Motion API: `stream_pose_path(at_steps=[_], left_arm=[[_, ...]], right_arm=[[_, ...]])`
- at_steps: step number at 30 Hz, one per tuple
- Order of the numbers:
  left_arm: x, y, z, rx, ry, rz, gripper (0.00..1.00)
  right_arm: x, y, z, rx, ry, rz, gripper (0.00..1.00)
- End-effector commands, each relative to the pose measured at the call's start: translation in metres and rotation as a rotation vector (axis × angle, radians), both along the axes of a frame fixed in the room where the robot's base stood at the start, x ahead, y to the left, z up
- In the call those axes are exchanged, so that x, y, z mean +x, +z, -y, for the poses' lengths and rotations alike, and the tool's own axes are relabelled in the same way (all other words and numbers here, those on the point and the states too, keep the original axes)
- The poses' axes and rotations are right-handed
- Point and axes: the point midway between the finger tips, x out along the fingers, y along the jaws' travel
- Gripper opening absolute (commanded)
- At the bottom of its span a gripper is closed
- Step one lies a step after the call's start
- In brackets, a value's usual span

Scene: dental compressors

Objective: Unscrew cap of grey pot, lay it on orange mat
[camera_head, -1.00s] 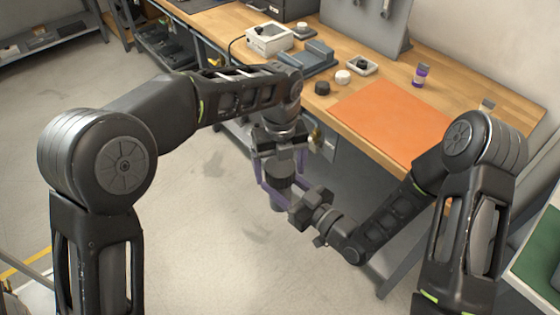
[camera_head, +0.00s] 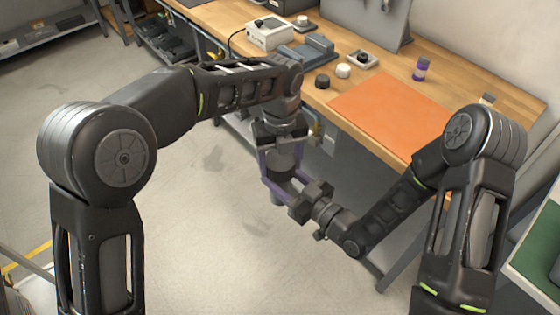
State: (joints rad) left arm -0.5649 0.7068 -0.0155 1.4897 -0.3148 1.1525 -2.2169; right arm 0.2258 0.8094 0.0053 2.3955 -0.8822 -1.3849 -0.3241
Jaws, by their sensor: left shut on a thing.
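My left gripper (camera_head: 281,163) points down in mid-air in front of the bench, its purple fingers shut around the dark cap (camera_head: 281,158) of the grey pot. The grey pot (camera_head: 277,196) is upright below it, mostly hidden by the fingers. My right gripper (camera_head: 283,186) reaches in from the right at the pot's body. Its fingers are partly hidden, so I cannot tell how firmly they close on it. I cannot see a gap between cap and pot. The orange mat (camera_head: 390,106) lies flat and bare on the wooden bench.
On the bench (camera_head: 480,90) are a dark round cap (camera_head: 322,81), a white one (camera_head: 343,71), a small tray with a knob (camera_head: 362,60), a purple-banded bottle (camera_head: 420,69) and a white box (camera_head: 269,36). The bench's front edge lies just behind my grippers.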

Motion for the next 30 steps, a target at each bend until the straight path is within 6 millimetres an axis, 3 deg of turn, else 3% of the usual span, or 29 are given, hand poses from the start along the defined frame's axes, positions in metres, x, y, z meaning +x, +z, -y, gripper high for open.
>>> stream_pose_path(at_steps=[5,11,30], left_arm=[[0.0000,0.0002,-0.0004,0.001,0.040,0.000,0.17],[-0.0001,0.0006,0.0000,0.001,0.365,0.001,0.17],[-0.0001,0.0016,0.0005,0.003,2.100,0.002,0.17]], right_arm=[[0.0005,0.0009,0.0003,0.001,-0.001,0.002,0.00],[0.0005,0.0008,0.0005,0.001,-0.001,0.002,0.00],[0.0006,0.0007,0.0004,0.001,-0.001,0.002,0.00]])
